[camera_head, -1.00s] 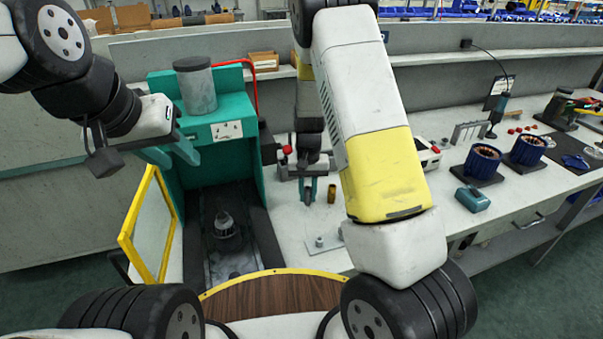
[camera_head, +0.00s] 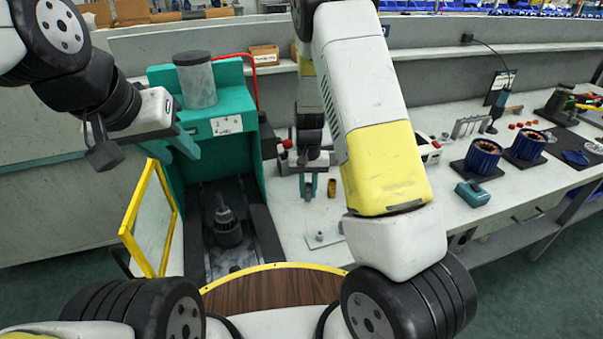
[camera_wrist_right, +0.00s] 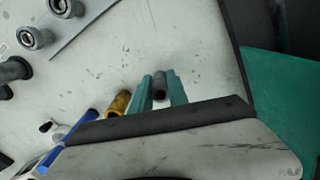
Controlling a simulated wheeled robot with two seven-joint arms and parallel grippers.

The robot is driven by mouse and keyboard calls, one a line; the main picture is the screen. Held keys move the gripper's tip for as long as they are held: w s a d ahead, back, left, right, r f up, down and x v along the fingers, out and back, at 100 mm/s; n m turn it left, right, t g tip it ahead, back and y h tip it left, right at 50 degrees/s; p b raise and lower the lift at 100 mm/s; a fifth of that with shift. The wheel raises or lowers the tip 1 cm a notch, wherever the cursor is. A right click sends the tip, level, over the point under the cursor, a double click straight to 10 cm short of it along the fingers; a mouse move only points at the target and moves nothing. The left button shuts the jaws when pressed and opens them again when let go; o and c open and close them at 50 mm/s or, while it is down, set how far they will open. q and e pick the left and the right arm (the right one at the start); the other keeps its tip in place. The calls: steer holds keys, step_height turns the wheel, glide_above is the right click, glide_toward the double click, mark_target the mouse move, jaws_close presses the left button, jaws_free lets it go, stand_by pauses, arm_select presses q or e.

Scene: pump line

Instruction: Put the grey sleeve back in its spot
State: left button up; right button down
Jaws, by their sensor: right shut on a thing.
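My right gripper (camera_head: 308,187) hangs low over the bench in the head view, its teal fingers shut. In the right wrist view the gripper (camera_wrist_right: 160,90) has a small dark grey sleeve (camera_wrist_right: 160,86) between its fingers. A brass-coloured sleeve (camera_head: 332,187) stands just to the right of the gripper; it also shows beside the fingers in the wrist view (camera_wrist_right: 118,103). A light plate with short round posts (camera_head: 321,237) lies nearer the front edge. Whether the grey sleeve touches the bench is unclear. My left gripper (camera_head: 173,146) is open and empty before the teal machine.
The teal machine (camera_head: 168,190), with a grey cylinder (camera_head: 196,80) on top and an open yellow-framed door (camera_head: 150,222), stands left. A dark part (camera_head: 228,228) sits inside. To the right are a teal block (camera_head: 472,194) and blue-ringed parts (camera_head: 483,157). A round wooden top (camera_head: 275,293) is in front.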

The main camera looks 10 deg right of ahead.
steer(key=shift+f, duration=0.4)
steer(key=c, duration=1.2)
jaws_free()
steer(key=shift+o, duration=0.3)
steer(key=shift+o, duration=1)
step_height(320, 180, up, 6)
